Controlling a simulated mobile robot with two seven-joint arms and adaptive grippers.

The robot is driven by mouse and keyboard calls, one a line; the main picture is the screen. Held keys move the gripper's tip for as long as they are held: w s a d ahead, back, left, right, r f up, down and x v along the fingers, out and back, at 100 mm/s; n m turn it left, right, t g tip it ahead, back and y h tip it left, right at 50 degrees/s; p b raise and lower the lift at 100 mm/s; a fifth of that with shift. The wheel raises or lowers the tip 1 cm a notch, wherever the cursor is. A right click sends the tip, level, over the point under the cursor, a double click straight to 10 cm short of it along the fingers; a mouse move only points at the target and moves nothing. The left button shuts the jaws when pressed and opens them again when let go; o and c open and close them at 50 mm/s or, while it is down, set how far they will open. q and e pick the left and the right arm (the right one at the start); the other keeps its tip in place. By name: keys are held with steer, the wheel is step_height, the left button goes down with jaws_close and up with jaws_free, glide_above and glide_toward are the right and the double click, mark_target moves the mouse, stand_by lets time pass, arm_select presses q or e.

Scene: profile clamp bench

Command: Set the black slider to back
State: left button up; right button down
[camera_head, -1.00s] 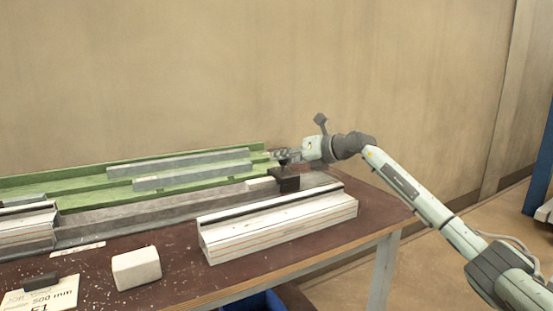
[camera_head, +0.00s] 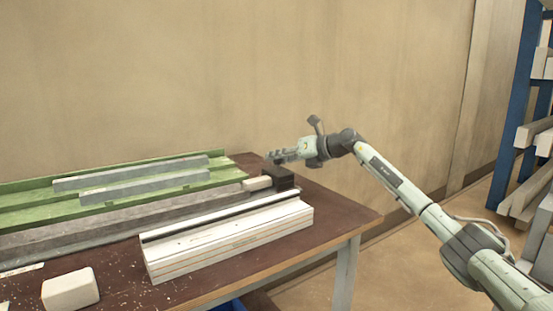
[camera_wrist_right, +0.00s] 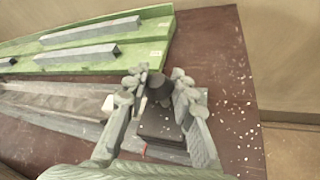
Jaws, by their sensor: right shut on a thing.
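The black slider (camera_head: 281,179) sits near the right end of the long grey rail (camera_head: 120,224), behind the white profile in front. A small pale block (camera_head: 257,184) is at its left side. My right gripper (camera_head: 274,157) is over the slider. In the right wrist view, my right gripper (camera_wrist_right: 158,82) is shut on the dark upright knob of the black slider (camera_wrist_right: 158,124), with one finger on each side. The slider's lower parts are partly hidden by the fingers. My left gripper is not in view.
A green tray (camera_head: 30,219) with two grey bars lies behind the rail. A long white profile (camera_head: 230,240) lies in front. A white block (camera_head: 70,289) is at front left. The table (camera_head: 345,213) is bare at its right end; blue shelving (camera_head: 513,110) stands far right.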

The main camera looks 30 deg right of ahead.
steer(key=shift+d, duration=0.35)
steer(key=c, duration=1.3)
jaws_free()
steer(key=shift+d, duration=0.1)
steer(key=shift+o, duration=0.4)
steer(key=shift+s, duration=0.1)
steer(key=v, duration=1.1)
steer(key=shift+s+r, duration=0.2)
steer(key=shift+s, duration=0.2)
